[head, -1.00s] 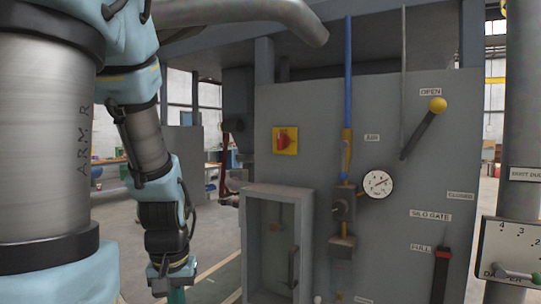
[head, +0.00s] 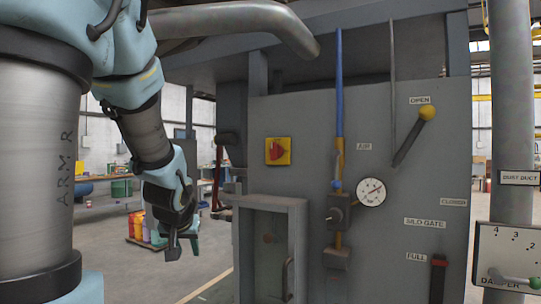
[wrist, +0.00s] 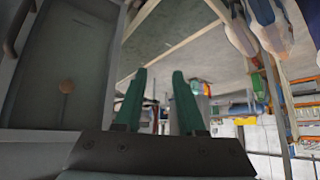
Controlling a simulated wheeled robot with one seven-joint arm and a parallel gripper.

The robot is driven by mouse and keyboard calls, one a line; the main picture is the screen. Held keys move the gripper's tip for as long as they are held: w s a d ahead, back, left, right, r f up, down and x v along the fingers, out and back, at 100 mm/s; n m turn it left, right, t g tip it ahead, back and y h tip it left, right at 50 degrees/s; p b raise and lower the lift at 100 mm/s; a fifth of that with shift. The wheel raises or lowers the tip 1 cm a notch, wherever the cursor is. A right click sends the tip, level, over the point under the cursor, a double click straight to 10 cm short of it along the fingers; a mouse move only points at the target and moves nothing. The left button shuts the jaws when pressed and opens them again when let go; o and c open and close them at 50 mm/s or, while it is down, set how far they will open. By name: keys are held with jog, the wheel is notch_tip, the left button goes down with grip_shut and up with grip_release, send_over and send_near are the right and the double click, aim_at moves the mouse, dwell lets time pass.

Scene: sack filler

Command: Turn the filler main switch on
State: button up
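A red rotary switch (head: 277,150) on a square yellow plate is mounted at the upper left of the grey panel (head: 305,130), and it looks like the main switch. Its exact setting is too small to read. My gripper (head: 185,247) is left of the panel, lower than the switch and clearly apart from it. In the wrist view its two green fingers (wrist: 158,88) stand apart with nothing between them. The switch does not show in the wrist view.
An open-fronted grey box (head: 271,204) with a small lever inside projects below the switch; it also shows in the wrist view (wrist: 70,45). A yellow-knobbed lever (head: 427,113), a gauge (head: 371,192) and a blue pipe (head: 339,85) are further right.

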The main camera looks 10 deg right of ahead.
jog(key=shift+o, duration=0.6)
jog(key=w+d+r+m+t+h+b, duration=0.1)
jog(key=w+d+r+t, duration=0.2)
jog(key=w+r, duration=0.3)
jog(key=shift+d+r+h+b, duration=0.35)
jog(key=shift+d+r+h, duration=0.05)
jog(key=shift+d, duration=0.15)
jog(key=m+t+h+b, duration=0.2)
jog(key=m+h+b, duration=0.3)
jog(key=h, duration=0.5)
send_near(272, 143)
jog(key=shift+m, duration=0.5)
jog(key=p+x, duration=0.3)
jog(key=x, duration=0.5)
jog(key=shift+w+d, duration=0.25)
grip_shut()
